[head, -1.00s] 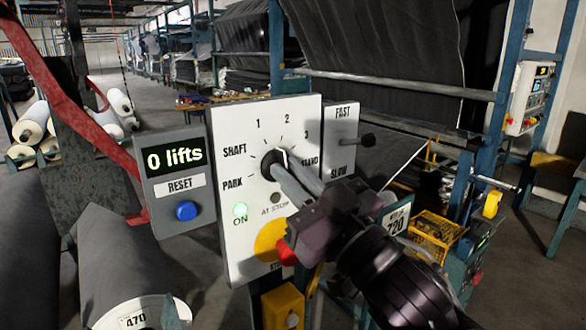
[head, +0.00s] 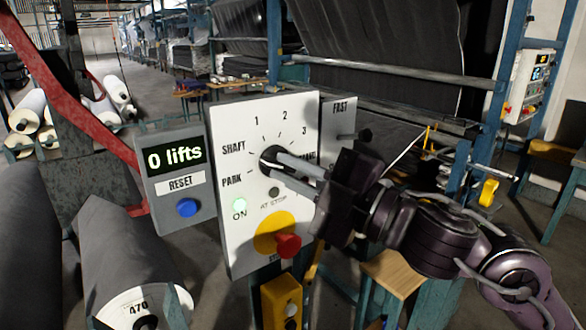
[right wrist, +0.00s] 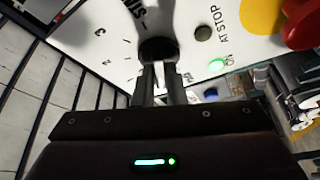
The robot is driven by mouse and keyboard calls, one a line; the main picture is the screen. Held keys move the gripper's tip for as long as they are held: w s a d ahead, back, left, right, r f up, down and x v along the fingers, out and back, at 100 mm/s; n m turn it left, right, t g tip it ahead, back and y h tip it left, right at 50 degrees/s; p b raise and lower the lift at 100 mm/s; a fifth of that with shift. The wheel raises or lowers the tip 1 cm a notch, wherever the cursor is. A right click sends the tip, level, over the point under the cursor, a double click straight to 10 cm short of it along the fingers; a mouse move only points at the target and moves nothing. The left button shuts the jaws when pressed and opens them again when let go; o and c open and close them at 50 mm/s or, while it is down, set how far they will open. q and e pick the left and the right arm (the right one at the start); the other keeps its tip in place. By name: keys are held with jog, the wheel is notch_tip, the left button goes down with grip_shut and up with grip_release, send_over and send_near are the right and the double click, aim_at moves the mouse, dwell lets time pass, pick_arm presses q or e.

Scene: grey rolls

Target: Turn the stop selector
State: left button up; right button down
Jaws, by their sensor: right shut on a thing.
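The stop selector (head: 266,154) is a round black knob with a white mark on a white panel (head: 225,120). Labels PARK, SHAFT, 1, 2, 3 and a partly covered one surround it. The white mark faces left, towards the PARK and SHAFT side. My right gripper (head: 276,163) is shut on the selector, its two grey fingers reaching in from the right. In the right wrist view the fingers (right wrist: 159,76) straddle the white pointer, against the dark knob (right wrist: 157,48). My left gripper is not in view.
A grey box reads "0 lifts" on its display (head: 174,157), above a blue reset button (head: 187,208). A green ON lamp (head: 239,207) glows. A red button (head: 287,246) on a yellow disc sits below the selector. A black FAST/SLOW lever (head: 363,135) is close behind my gripper.

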jog(key=n+g, duration=0.1)
jog(key=n, duration=0.2)
jog(key=shift+r+n+h, duration=0.15)
jog(key=shift+n+h, duration=0.25)
jog(key=shift+n+g+h, duration=0.5)
jog(key=shift+n+h, duration=0.1)
jog(key=shift+n, duration=1)
jog(key=c, duration=1.5)
grip_release()
jog(key=shift+p, duration=0.3)
